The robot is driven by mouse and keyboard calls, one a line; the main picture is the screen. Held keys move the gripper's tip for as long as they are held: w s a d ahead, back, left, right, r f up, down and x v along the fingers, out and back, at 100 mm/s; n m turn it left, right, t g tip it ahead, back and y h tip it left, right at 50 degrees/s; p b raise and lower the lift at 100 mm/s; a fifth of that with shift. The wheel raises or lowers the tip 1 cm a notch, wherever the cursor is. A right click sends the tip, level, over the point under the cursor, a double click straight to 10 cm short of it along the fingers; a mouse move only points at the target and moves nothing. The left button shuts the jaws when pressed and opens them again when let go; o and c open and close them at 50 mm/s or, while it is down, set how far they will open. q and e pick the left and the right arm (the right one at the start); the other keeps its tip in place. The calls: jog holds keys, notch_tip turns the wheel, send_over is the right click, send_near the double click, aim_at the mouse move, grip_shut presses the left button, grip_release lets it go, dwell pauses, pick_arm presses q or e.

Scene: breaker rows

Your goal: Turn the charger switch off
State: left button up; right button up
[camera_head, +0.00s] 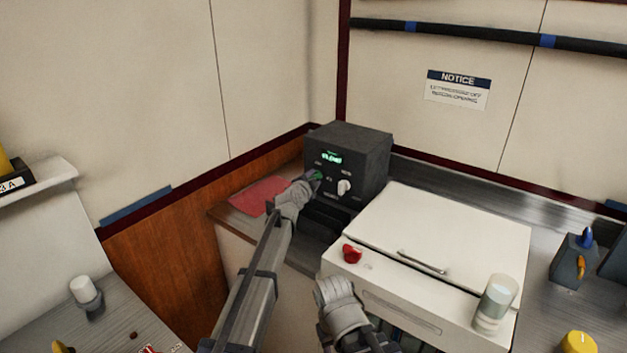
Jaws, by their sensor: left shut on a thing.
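The charger is a dark grey box (372,150) at the back corner of the counter, with a green lit display (331,157) and a white knob (344,187) on its front. My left gripper (312,178) reaches to the left part of this front panel. It is shut at a small switch with a green glint (317,175), which the fingers mostly cover. The switch's exact position is hidden. My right gripper (335,291) is low in the middle, in front of the white cabinet; its fingers cannot be made out.
A white lidded cabinet (450,228) with a red knob (352,253) stands right of the charger. A clear jar (494,302) stands at its front right corner. A red cloth (258,195) lies left of the charger. A grey block with levers (572,260) is at far right.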

pick_arm(q)
grip_shut()
jog(key=shift+r, duration=0.1)
jog(key=n+p, duration=0.1)
jog(key=n+g, duration=0.1)
jog(key=n+h+p, duration=0.1)
jog(key=shift+w+a+r+g+p, duration=0.15)
jog(key=shift+w+r+g+p, duration=0.1)
jog(key=shift+g+p, duration=0.15)
jog(key=shift+a+n+g+h+p, duration=0.15)
jog(key=shift+n+g+h+p, duration=0.35)
jog(key=shift+n, duration=0.7)
jog(key=shift+w+a+n+g+h, duration=0.1)
jog(key=shift+n+g+h, duration=0.5)
jog(key=shift+n, duration=0.5)
